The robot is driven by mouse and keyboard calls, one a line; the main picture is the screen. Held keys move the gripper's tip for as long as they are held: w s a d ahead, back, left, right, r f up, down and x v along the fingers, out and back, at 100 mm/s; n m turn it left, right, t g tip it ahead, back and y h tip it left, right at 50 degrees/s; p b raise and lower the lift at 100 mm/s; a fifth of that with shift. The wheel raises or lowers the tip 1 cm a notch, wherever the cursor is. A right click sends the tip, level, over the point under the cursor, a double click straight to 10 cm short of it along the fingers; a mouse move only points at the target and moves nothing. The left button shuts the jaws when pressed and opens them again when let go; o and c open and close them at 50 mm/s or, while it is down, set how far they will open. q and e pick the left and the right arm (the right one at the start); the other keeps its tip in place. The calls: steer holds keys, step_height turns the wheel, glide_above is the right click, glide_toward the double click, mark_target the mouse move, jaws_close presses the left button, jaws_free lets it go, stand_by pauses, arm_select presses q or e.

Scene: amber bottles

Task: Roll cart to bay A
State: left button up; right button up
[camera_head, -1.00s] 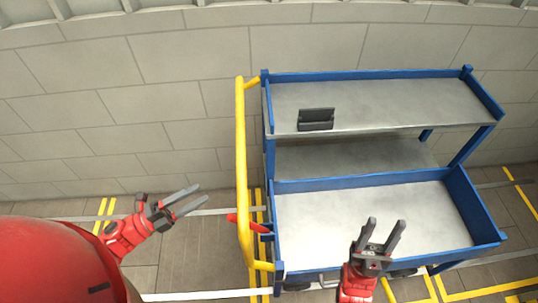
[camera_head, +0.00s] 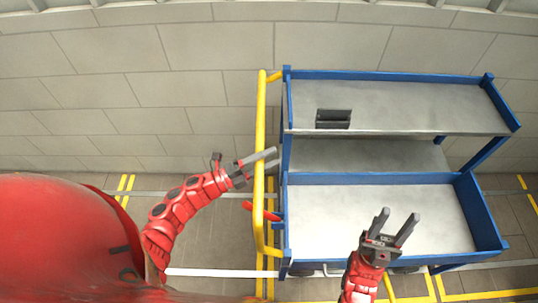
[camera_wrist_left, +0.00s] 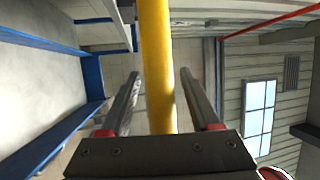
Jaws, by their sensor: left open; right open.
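The cart (camera_head: 385,205) has a blue frame, grey shelves and a yellow upright handle bar (camera_head: 260,125) on its left side. My left gripper (camera_head: 276,158) is at this bar, its jaws open. In the left wrist view the yellow bar (camera_wrist_left: 155,50) runs between the two open fingers (camera_wrist_left: 158,76), with gaps on both sides. My right gripper (camera_head: 402,216) is open and empty, in front of the cart's lower tray. No label for bay A is readable.
A small dark holder (camera_head: 333,119) sits on the cart's top shelf. A red lever (camera_head: 262,212) sticks out near the handle. A block wall (camera_head: 130,70) stands behind. Yellow and white lines mark the floor, which is clear left of the cart (camera_head: 215,235).

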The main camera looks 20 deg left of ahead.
arm_select(q)
steer(key=shift+d, duration=0.1)
jaws_close()
stand_by(0.3)
stand_by(1.1)
